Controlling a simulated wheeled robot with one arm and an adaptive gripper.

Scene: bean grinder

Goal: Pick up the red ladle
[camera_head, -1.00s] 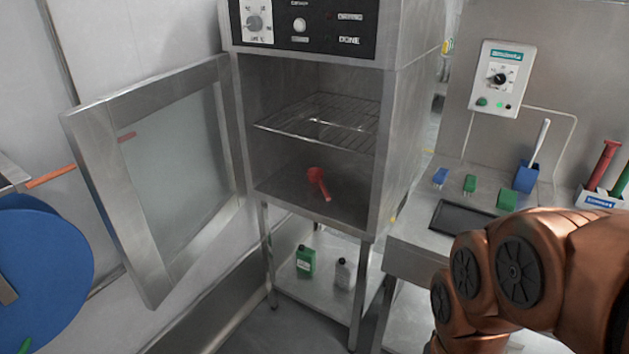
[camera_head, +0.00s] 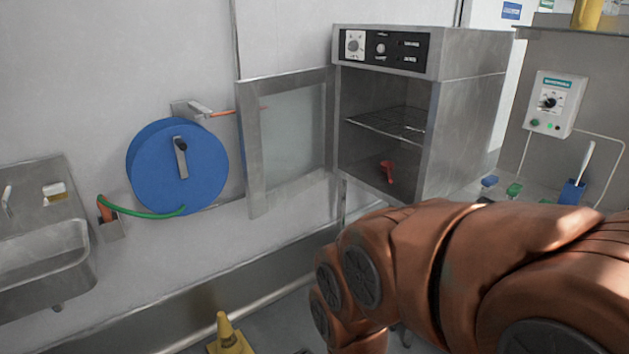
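The red ladle (camera_head: 387,171) lies on the floor of the open metal oven cabinet (camera_head: 432,150), below its wire rack (camera_head: 390,124). The cabinet door (camera_head: 290,140) stands open to the left. My copper-coloured arm crosses the lower right of the view, in front of the cabinet's lower part. My gripper is out of the picture, so its state is hidden.
A blue hose reel (camera_head: 160,165) hangs on the wall. A sink (camera_head: 40,255) is at the far left. A yellow cone (camera_head: 228,335) stands on the floor at the bottom. A worktop with a control box (camera_head: 553,104) and a blue holder (camera_head: 571,192) is at the right.

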